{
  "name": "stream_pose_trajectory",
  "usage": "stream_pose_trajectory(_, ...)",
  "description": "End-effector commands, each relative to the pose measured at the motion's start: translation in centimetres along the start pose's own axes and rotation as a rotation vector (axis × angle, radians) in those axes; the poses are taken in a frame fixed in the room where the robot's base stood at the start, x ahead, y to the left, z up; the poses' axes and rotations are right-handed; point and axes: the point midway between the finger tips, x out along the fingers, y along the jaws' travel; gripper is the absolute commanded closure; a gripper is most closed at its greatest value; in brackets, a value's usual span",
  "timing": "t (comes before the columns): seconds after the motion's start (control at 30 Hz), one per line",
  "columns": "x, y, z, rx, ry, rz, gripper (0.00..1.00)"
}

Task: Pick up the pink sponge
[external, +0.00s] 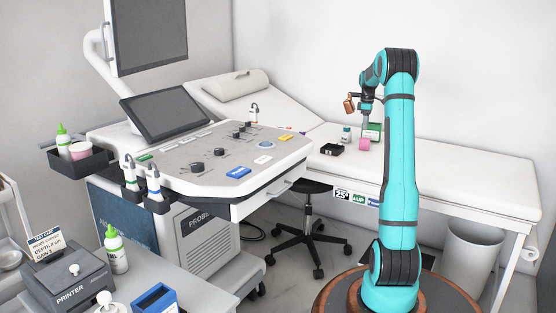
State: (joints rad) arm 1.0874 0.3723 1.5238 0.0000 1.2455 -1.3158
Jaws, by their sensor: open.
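A small pink block, which looks like the pink sponge (363,144), is on the white exam bed at the right of the external view. My gripper (366,132) is at the end of the teal arm, pointing down, just above or around the sponge. It is open. The fingertips are small here, and I cannot tell whether they touch the sponge.
On the white bed (460,175), a black box (332,149) and a small bottle (346,134) lie left of the sponge. The bed is clear to the right. The ultrasound console (215,160) stands to the left, with a black stool (305,235) between it and my arm.

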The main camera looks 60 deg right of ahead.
Motion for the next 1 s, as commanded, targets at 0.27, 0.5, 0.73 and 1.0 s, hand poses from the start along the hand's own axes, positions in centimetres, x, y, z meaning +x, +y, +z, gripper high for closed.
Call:
stream_pose_trajectory(0.27,4.3,-0.1,0.0,0.000,0.000,-0.001,0.53)
stream_pose_trajectory(0.5,5.5,-0.1,0.0,0.000,0.000,0.000,0.53)
stream_pose_trajectory(0.73,7.8,-0.2,0.3,0.000,-0.001,-0.002,0.53)
stream_pose_trajectory(1.0,10.4,-0.2,0.3,0.000,0.000,0.000,0.53)
